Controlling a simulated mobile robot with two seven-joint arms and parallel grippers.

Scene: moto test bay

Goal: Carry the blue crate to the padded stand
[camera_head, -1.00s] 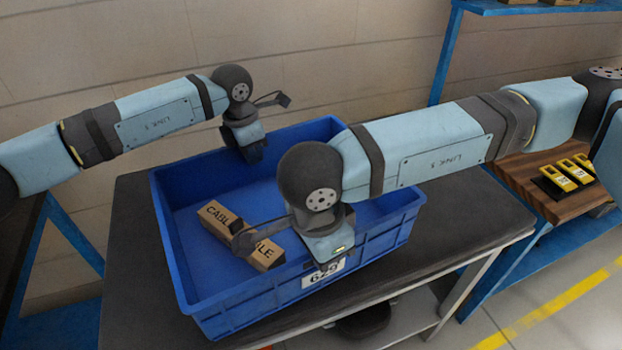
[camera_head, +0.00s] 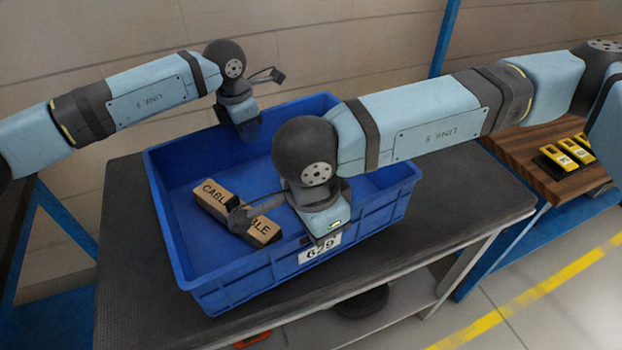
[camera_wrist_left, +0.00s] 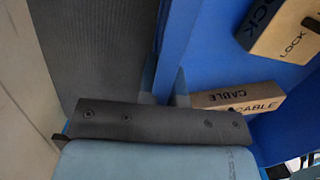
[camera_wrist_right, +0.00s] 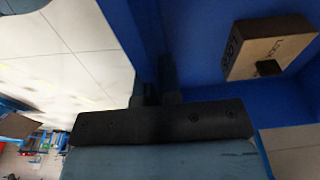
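The blue crate (camera_head: 250,285) stands upright on a dark-topped table (camera_head: 460,195). I cannot tell whether this table is the padded stand. My left gripper (camera_head: 249,132) is at the crate's far rim, and my right gripper (camera_head: 326,238) is at the near rim above the 629 label. In the left wrist view, the fingers (camera_wrist_left: 166,92) straddle the crate wall closely and look shut on it. In the right wrist view, the fingers (camera_wrist_right: 158,85) likewise grip the wall (camera_wrist_right: 140,30). Inside lie a brown cable carton (camera_head: 262,231) and a lock carton (camera_wrist_right: 268,48), which my right arm hides from the head view.
At the right, a wooden surface (camera_head: 525,150) on a blue frame holds several yellow items (camera_head: 567,153). A lower shelf (camera_head: 400,300) is under the table. A yellow line (camera_head: 540,295) crosses the floor at the right. Bare tabletop shows right of the crate.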

